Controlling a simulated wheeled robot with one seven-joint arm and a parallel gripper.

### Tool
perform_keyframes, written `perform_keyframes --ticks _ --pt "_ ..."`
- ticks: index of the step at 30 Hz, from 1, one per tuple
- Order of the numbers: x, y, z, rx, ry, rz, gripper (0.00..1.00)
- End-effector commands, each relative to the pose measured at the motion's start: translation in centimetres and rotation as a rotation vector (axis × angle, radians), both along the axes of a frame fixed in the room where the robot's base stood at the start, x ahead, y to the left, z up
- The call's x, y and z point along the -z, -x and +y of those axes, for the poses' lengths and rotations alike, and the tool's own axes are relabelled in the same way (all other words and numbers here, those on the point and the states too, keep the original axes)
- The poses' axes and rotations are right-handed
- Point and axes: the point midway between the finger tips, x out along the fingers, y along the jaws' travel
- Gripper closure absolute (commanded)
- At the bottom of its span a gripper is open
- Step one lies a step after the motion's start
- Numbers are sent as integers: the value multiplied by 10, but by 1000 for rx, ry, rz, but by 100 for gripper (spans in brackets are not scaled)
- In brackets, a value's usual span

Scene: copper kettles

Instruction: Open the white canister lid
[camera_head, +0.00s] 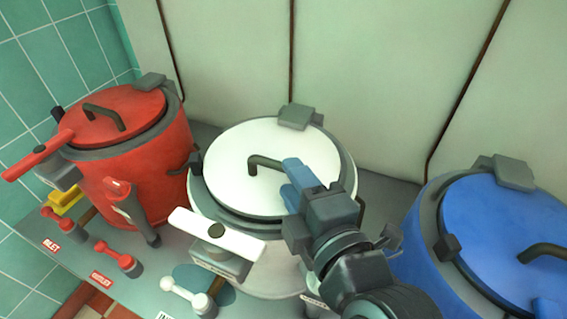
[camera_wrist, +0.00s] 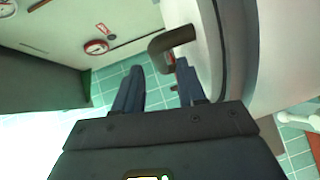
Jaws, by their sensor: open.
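The white canister (camera_head: 275,272) stands in the middle of the head view, between a red and a blue one. Its white lid (camera_head: 230,182) lies flat on top, closed. A dark bent handle (camera_head: 265,161) rises from the lid; it also shows in the wrist view (camera_wrist: 172,38). A white bar (camera_head: 215,232) sits on a grey clamp at the canister's front rim. My gripper (camera_head: 294,178) is open and empty, over the right part of the lid. In the wrist view, its blue fingers (camera_wrist: 158,72) are apart, with the handle just beyond the tips, nearer the right finger. Contact is unclear.
The red canister (camera_head: 150,180) stands left, with a red bar (camera_head: 38,155) at its rim. The blue canister (camera_head: 430,245) stands close on the right. Red levers (camera_head: 122,260) and a white lever (camera_head: 190,296) stick out in front. A pale panelled wall (camera_head: 385,75) closes the back.

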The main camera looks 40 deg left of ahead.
Motion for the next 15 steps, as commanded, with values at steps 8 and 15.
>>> perform_keyframes --ticks 8,15 --pt "5 -19 32 -2 -1 1 60" --pt "6 -23 39 1 0 1 60"
